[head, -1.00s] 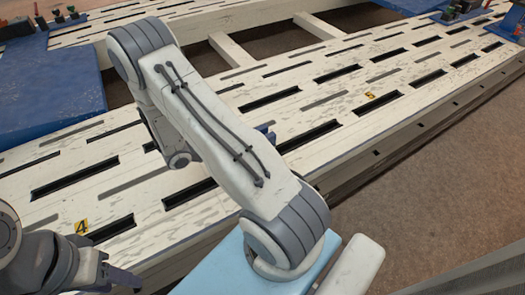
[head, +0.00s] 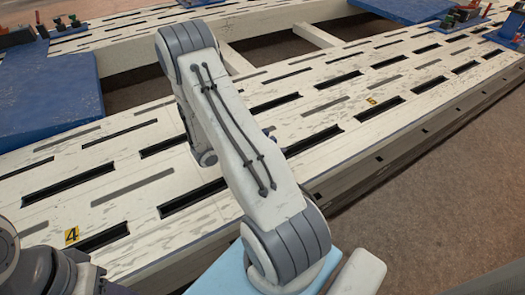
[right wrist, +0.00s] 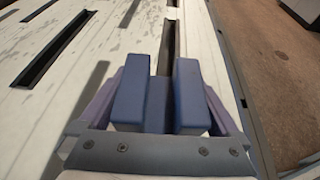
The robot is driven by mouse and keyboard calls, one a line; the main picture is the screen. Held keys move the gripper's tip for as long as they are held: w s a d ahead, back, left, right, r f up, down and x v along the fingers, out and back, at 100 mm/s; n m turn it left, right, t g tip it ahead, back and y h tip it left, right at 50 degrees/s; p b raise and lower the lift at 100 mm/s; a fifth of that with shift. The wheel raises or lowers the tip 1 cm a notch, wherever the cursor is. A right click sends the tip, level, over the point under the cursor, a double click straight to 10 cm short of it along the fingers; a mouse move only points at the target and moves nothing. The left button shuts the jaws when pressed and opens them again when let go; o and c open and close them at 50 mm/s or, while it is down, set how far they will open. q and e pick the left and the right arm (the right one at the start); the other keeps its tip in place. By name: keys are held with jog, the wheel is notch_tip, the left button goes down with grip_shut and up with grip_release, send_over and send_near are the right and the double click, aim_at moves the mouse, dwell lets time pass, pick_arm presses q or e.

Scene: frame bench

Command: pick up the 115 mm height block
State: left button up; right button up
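The height block (right wrist: 161,108) is a dark blue piece between the two blue finger pads of my right gripper (right wrist: 160,92) in the right wrist view. It fills the gap between the pads, with no clear space on either side. Its lower part is hidden.
The pale slotted bench (head: 330,105) runs across the view, with yellow labels 4 (head: 72,235) and 5 (head: 371,100). A blue plate (head: 45,95) lies at the left. Small clamps or fixtures (head: 465,12) stand at the back right. Brown floor (head: 440,190) is free at the right.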

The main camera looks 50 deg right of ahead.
grip_shut()
jog(key=shift+r, duration=0.1)
